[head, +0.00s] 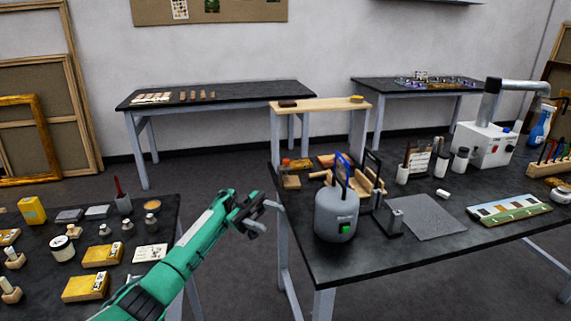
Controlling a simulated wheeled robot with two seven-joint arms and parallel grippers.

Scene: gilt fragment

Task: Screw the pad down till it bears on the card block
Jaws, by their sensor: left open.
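My left gripper (256,213) is open and empty, in the gap between the left bench and the right bench. I cannot pick out the screw pad or the card block for sure. Wooden pieces (367,184) with dark and blue upright parts stand on the right bench, partly hidden behind a grey rounded pot (335,217) with a green switch. Whether a pad is among them is too small to tell. My left gripper is left of the pot and apart from it. My right gripper is not in view.
Yellow boxes (86,287) and jars crowd the left bench.

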